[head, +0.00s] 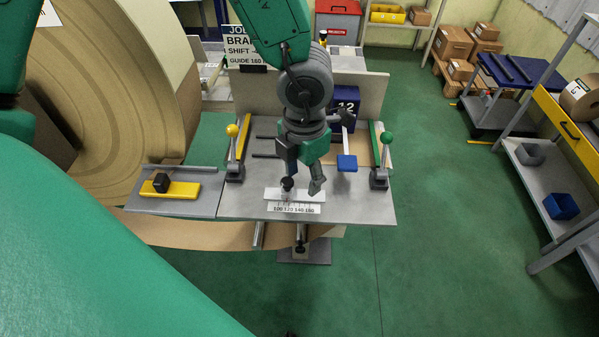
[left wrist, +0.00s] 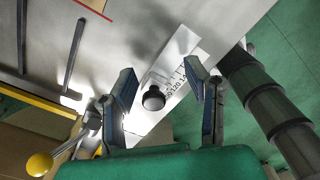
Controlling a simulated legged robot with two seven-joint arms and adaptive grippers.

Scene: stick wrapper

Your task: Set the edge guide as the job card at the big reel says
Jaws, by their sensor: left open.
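The edge guide's dark round knob (head: 288,184) stands at the white numbered scale (head: 297,209) on the front of the grey bench. The scale reads 100, 120, 140, 160; the knob looks nearest 120, but I cannot tell exactly. My left gripper (head: 303,184) is open above the scale. In the left wrist view the knob (left wrist: 153,99) shows between the open fingers (left wrist: 160,84), apparently untouched. The job card (head: 240,50) stands behind, partly hidden by my left arm; its lowest line reads "GUIDE 160". My right gripper is not seen.
A yellow-knobbed lever (head: 233,131) and a green-knobbed lever (head: 387,138) flank the bench top. A blue-ended piece (head: 347,163) is right of the gripper. The big reel (head: 100,100) stands left. A yellow block (head: 170,188) lies on the left plate.

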